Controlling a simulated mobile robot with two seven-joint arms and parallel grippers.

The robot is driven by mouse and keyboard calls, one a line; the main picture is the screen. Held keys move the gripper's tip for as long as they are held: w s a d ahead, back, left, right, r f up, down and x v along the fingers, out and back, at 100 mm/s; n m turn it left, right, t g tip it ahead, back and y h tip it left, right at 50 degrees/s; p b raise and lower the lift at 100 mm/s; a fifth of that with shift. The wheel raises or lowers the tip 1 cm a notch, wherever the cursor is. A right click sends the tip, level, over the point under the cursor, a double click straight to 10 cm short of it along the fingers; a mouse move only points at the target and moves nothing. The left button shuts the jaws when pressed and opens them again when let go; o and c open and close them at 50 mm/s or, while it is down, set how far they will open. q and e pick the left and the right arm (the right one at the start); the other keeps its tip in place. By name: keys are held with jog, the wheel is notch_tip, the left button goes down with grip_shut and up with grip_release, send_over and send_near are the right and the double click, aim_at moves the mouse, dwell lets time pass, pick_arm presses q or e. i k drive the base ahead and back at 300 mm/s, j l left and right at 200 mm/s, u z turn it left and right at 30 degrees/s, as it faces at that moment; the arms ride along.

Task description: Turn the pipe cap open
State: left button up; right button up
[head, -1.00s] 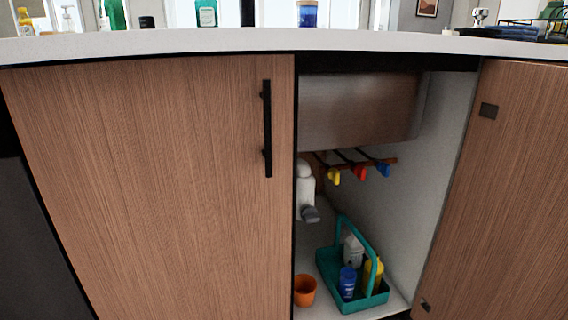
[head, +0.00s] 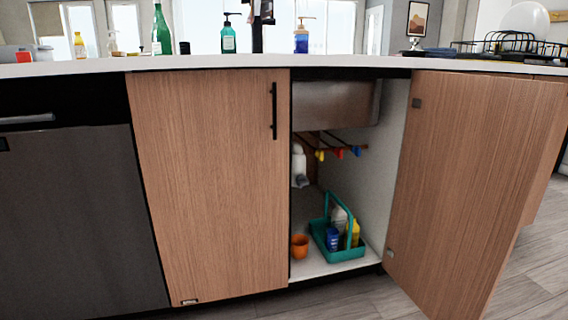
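The white and grey drain pipe (head: 298,166) hangs inside the open cabinet under the sink, partly hidden behind the edge of the closed left door. A grey piece at its lower end (head: 302,181) looks like the pipe cap, but it is small here. Valves with yellow, red and blue handles (head: 339,153) sit to its right on thin pipes. Neither of my grippers shows in the head view.
The right cabinet door (head: 468,180) stands open toward me; the left door (head: 208,185) is shut. A teal caddy (head: 349,254) with bottles and an orange cup (head: 299,246) stand on the cabinet floor. A dark-fronted appliance (head: 75,220) is at left.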

aim_at(302, 180)
jog(key=i+l+u, duration=0.15)
jog(key=i+u, duration=0.15)
jog(key=i, duration=0.3)
jog(key=i+l+u, duration=0.35)
jog(key=i, duration=0.2)
jog(key=i+l+u, duration=0.3)
jog(key=i+l, duration=0.15)
jog(key=i, duration=0.05)
